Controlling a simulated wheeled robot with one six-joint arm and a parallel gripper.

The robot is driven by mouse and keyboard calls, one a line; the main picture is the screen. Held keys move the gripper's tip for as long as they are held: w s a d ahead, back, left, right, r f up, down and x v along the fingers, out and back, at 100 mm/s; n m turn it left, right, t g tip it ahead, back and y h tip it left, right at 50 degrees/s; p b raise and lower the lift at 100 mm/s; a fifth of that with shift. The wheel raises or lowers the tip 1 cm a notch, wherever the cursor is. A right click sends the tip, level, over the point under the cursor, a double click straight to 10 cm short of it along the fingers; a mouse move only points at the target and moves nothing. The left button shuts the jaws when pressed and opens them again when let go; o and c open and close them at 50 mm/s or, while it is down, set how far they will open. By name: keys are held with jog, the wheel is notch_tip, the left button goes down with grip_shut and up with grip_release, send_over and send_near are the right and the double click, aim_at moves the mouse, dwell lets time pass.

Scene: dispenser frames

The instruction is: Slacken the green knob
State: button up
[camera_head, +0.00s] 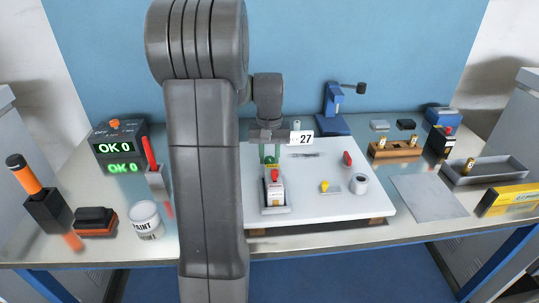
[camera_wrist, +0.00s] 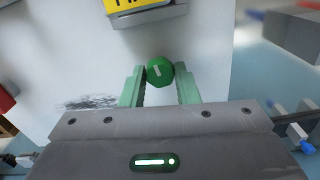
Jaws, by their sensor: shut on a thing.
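The green knob (camera_wrist: 160,70) is round, with a short pale mark on its face. In the wrist view it sits between the two green fingertips of my gripper (camera_wrist: 160,82), which is shut on it. A yellow label with dark print (camera_wrist: 128,4) on a grey edge lies just beyond the knob. In the head view my gripper (camera_head: 270,155) reaches down over the white board (camera_head: 310,215), behind a white unit with a red top (camera_head: 275,190). The knob is too small there to make out clearly.
A blue stand (camera_head: 333,108) is behind. A paint can (camera_head: 146,220) stands left. A grey sheet (camera_head: 428,197) lies right.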

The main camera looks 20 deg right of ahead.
aim_at(269, 159)
jog(key=shift+m, duration=1)
jog(key=o, duration=1)
jog(key=shift+r, duration=0.1)
notch_tip(269, 159, up, 14)
jog(key=shift+f+p, duration=0.15)
jog(key=shift+p, duration=0.15)
jog(key=shift+f, duration=0.1)
notch_tip(269, 159, down, 14)
jog(key=shift+r, duration=0.1)
jog(key=shift+n, duration=0.7)
